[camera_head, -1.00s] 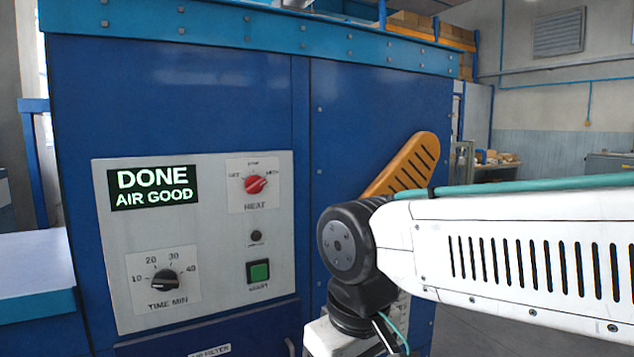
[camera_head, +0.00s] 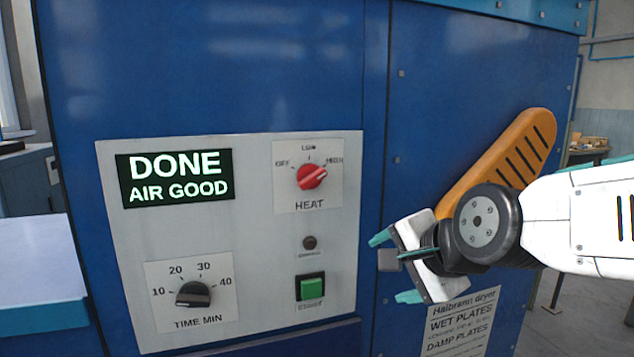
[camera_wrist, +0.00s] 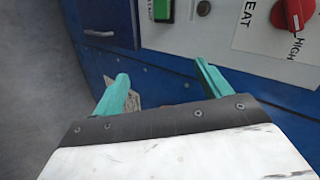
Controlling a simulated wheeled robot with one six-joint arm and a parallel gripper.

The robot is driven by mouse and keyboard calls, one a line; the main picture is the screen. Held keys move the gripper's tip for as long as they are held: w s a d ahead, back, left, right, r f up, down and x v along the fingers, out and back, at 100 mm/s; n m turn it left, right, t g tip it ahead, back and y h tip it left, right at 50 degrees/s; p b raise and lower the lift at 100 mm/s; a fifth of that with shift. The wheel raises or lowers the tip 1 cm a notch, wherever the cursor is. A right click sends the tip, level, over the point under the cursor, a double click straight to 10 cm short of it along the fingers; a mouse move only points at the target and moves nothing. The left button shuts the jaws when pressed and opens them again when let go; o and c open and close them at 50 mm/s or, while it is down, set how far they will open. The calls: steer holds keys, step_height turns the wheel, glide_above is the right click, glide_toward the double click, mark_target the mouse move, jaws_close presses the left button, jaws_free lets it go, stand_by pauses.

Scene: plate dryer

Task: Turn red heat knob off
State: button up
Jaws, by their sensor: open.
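The red heat knob (camera_head: 312,177) is on a small white plate (camera_head: 289,197) marked OFF, LOW and HIGH, above the word HEAT. Its pale pointer line leans to the upper right, toward HIGH. In the wrist view the red knob (camera_wrist: 292,15) is at the top right beside the word HIGH, partly cut off. My gripper (camera_head: 394,267) is open and empty, with teal fingers. It is to the right of the control panel (camera_head: 262,228) and lower than the knob, apart from it. In the wrist view the open fingers (camera_wrist: 162,72) point toward the dryer front.
A black timer knob (camera_head: 193,295) is at the panel's lower left. A green button (camera_head: 312,287) and a small dark round fitting (camera_head: 309,243) are below the heat knob. The screen (camera_head: 175,178) reads DONE, AIR GOOD. An orange slotted cover (camera_head: 500,165) projects behind my arm.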

mark_target(316, 183)
steer(key=w+a+r+m+t, duration=0.2)
steer(key=w+a+r+m, duration=0.1)
steer(key=w+a+m, duration=0.1)
steer(key=w+a+r+m+t, duration=0.3)
steer(key=w+a+m, duration=0.1)
steer(key=w+m, duration=0.2)
steer(key=w+a+r+m+t+y, duration=0.1)
steer(key=w+a+r+m+t, duration=0.2)
steer(key=w+a+m, duration=0.1)
steer(key=shift+w+r+m, duration=0.2)
steer(key=shift+w+m, duration=0.3)
steer(key=shift+w, duration=0.5)
steer(key=c, duration=1)
